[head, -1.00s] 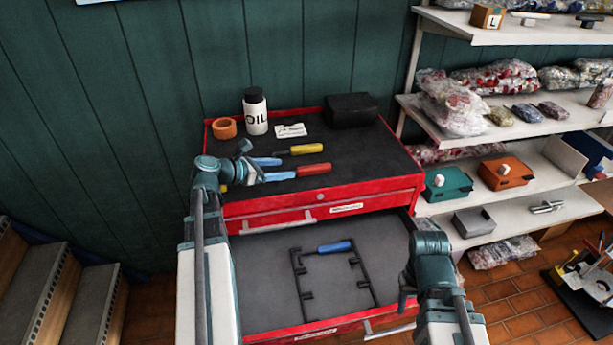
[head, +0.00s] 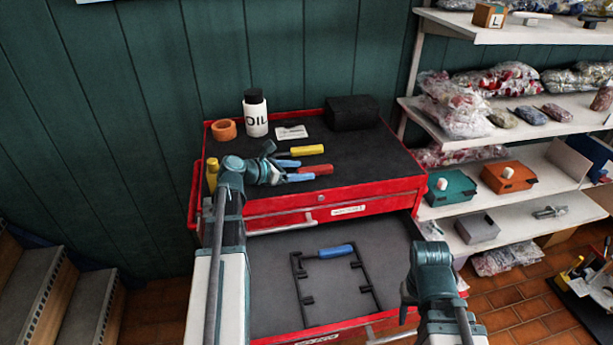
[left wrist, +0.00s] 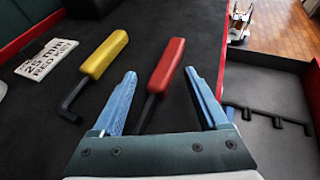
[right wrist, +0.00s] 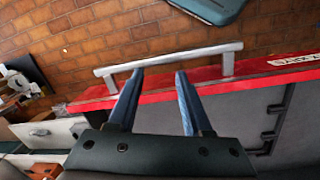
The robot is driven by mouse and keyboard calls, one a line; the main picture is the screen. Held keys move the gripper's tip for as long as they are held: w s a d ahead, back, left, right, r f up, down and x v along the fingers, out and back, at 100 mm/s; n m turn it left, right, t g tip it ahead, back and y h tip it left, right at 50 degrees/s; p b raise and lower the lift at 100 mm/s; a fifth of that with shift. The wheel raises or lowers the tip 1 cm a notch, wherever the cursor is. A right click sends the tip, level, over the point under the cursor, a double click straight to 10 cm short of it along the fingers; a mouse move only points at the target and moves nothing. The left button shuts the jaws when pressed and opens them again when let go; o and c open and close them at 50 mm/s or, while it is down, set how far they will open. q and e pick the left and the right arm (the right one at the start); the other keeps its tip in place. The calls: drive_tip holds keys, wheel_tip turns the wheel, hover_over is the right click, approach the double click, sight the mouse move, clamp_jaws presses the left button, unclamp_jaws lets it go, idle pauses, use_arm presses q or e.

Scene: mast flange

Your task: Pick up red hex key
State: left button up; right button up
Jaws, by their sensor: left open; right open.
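The red hex key (head: 318,169) lies on the black top of the red tool cabinet, in front of a yellow-handled hex key (head: 307,150). My left gripper (head: 307,170) is open, low over the cabinet top at the left end of the red handle. In the left wrist view the red handle (left wrist: 167,64) reaches between and past the two blue fingertips, and its dark shank (left wrist: 147,113) runs back between the fingers. I cannot tell whether the fingers touch it. My right gripper (head: 405,308) is open and empty near the open drawer's front; the right wrist view shows the silver drawer handle (right wrist: 170,58) just beyond its fingertips.
An oil bottle (head: 256,113), an orange ring (head: 223,129), a card (head: 291,132) and a black box (head: 352,112) stand or lie at the cabinet's back. The open drawer (head: 275,283) holds a blue-handled hex key (head: 336,251) and dark holders. Shelves stand at right.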

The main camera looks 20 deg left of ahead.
use_arm(q)
clamp_jaws()
drive_tip(key=shift+r, duration=0.15)
idle(0.4)
